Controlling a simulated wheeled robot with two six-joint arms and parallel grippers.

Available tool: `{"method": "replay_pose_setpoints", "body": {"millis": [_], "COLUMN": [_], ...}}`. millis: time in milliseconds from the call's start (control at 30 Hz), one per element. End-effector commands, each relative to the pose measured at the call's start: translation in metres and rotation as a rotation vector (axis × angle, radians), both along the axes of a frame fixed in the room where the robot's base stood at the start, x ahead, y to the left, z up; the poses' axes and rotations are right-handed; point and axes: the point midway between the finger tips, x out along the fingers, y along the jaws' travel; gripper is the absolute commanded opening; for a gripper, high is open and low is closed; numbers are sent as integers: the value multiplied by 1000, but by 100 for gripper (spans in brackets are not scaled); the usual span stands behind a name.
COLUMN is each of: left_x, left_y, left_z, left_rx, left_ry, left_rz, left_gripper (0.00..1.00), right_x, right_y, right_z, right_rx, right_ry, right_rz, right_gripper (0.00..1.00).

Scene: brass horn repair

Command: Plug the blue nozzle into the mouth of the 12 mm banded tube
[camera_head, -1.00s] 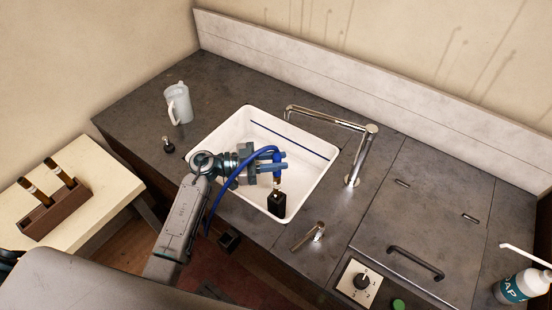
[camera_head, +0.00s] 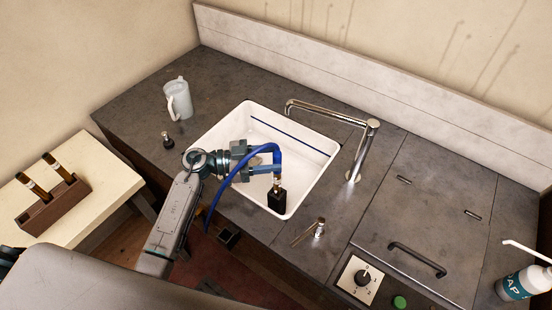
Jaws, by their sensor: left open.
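The blue nozzle (camera_head: 278,160) sits at the end of a blue hose (camera_head: 222,172), pointing down above a small brass-coloured tube (camera_head: 277,182). The tube stands upright in a black block (camera_head: 277,201) inside the white sink. The nozzle's lower end meets the tube's top in this view; how deep it sits cannot be told. No size mark can be read on the tube. My left gripper (camera_head: 266,168) is open, its blue fingers beside the nozzle from the left. The hose arches over this gripper. My right gripper is not in view.
The sink (camera_head: 225,123) has a chrome faucet (camera_head: 362,150) at its right. A small metal lever (camera_head: 319,228) stands at the front. A jug (camera_head: 178,100) and small dark item (camera_head: 167,140) are on the left counter. Two brown tubes stand in a rack (camera_head: 50,207).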

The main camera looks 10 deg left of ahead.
Motion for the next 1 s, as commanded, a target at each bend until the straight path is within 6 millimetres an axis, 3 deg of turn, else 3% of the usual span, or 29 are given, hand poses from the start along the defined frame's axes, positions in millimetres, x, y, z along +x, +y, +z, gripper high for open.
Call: {"method": "replay_pose_setpoints", "body": {"millis": [100, 400, 600, 1000], "left_x": [-8, -24, -29, -29], "left_y": [24, 69, 82, 83], "left_z": [-7, -4, -1, 0], "left_rx": [6, 4, 0, 0], "left_ry": [1, 1, 0, 1], "left_rz": [1, 0, -1, -1], "left_gripper": [48, 48, 48, 48], "right_x": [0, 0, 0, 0], "right_y": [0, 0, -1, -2], "right_z": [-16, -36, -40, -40], "right_rx": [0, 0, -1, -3], "right_ry": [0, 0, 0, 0], "right_rz": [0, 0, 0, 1], "right_gripper": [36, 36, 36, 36]}}
